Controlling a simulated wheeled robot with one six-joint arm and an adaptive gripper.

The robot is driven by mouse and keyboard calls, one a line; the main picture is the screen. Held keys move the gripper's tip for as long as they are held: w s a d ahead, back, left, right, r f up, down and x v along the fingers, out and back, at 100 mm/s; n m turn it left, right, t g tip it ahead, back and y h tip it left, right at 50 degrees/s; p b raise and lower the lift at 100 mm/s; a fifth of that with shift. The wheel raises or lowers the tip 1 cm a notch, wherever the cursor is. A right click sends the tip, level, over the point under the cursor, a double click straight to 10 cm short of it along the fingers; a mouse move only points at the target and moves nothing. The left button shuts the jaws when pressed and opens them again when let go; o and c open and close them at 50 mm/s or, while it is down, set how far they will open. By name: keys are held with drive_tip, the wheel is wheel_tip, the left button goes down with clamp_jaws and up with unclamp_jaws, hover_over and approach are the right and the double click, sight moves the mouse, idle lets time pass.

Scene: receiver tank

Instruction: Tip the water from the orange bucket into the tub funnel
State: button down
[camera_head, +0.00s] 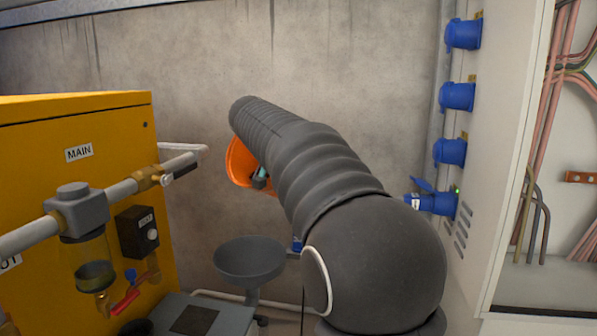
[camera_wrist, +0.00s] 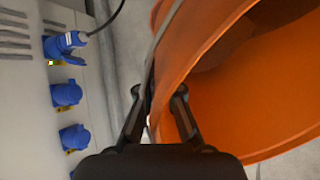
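The orange bucket (camera_head: 239,165) is up in the air in front of the wall, partly hidden behind my arm. In the wrist view the bucket (camera_wrist: 225,85) fills the right side, its open inside showing. My gripper (camera_wrist: 158,92) has one finger on each side of the bucket's rim and is shut on it. In the head view my gripper (camera_head: 261,178) shows only as a small dark part by the bucket. The tub funnel (camera_head: 249,258), a dark grey round bowl, stands below the bucket, apart from it. I cannot make out water in the bucket.
A yellow cabinet (camera_head: 75,150) marked MAIN with a pipe (camera_head: 118,190) and valves stands on the left. A panel with blue sockets (camera_head: 457,96) and an open wiring box (camera_head: 560,150) stand on the right. A grey box (camera_head: 200,318) is low in front.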

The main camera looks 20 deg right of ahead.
drive_tip(key=shift+s+a+r+t+h+b, duration=0.15)
drive_tip(key=shift+r+t+h+b, duration=0.2)
drive_tip(key=shift+b, duration=0.4)
drive_tip(key=shift+a+r+t+h+b, duration=0.15)
drive_tip(key=shift+r+h+b, duration=0.25)
drive_tip(key=shift+b, duration=0.35)
drive_tip(key=shift+b, duration=0.5)
drive_tip(key=shift+s+a+r+t+h+b, duration=0.1)
drive_tip(key=shift+a+r+t+h+b, duration=0.05)
drive_tip(key=shift+r+t+h+b, duration=0.2)
drive_tip(key=shift+s+a+r+t+h, duration=0.15)
drive_tip(key=shift+a+r+t+h, duration=0.2)
drive_tip(key=shift+r+h, duration=0.3)
drive_tip(key=shift+f, duration=0.15)
